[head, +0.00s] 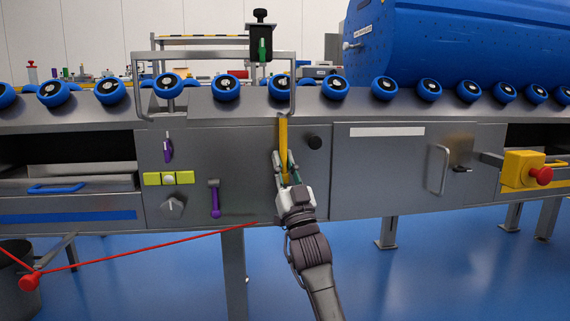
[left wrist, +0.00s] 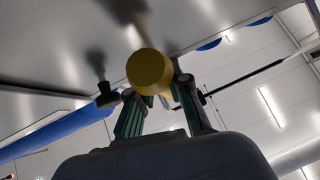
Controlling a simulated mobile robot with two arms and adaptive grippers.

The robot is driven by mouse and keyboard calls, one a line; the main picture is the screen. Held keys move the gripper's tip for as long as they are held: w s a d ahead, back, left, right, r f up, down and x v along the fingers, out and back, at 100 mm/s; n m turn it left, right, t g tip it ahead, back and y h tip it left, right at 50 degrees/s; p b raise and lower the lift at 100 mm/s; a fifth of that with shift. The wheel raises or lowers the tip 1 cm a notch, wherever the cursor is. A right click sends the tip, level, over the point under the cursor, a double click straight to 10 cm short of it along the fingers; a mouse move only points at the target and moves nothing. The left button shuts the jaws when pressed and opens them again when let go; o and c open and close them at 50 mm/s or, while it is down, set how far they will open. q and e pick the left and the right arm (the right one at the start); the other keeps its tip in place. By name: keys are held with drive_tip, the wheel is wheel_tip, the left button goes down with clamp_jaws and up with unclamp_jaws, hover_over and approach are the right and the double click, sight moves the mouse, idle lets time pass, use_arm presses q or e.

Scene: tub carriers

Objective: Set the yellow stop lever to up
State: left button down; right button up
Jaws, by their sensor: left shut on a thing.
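The yellow stop lever (head: 283,133) shows on the grey front panel (head: 240,160) as an upright bar just below the roller rail. Its lower part runs down between the fingers of my left gripper (head: 286,168), which is shut on it. In the left wrist view, the round yellow end of the lever (left wrist: 150,72) sits between the two green-padded fingers of my left gripper (left wrist: 160,105). I cannot tell where the lever's pivot lies. My right gripper is not in view.
A black knob (head: 314,142) sticks out just right of the lever. A red cord (head: 150,251) runs in front. A yellow box with a red button (head: 525,170) juts out at right.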

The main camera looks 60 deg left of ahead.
sight(286, 120)
use_arm(q)
drive_tip(key=c, duration=1.1)
unclamp_jaws()
drive_tip(key=shift+w+t, duration=0.15)
drive_tip(key=shift+t, duration=0.15)
drive_tip(key=shift+r, duration=0.2)
wheel_tip(286, 120, up, 10)
drive_tip(key=shift+f, duration=0.15)
drive_tip(key=shift+d, duration=0.15)
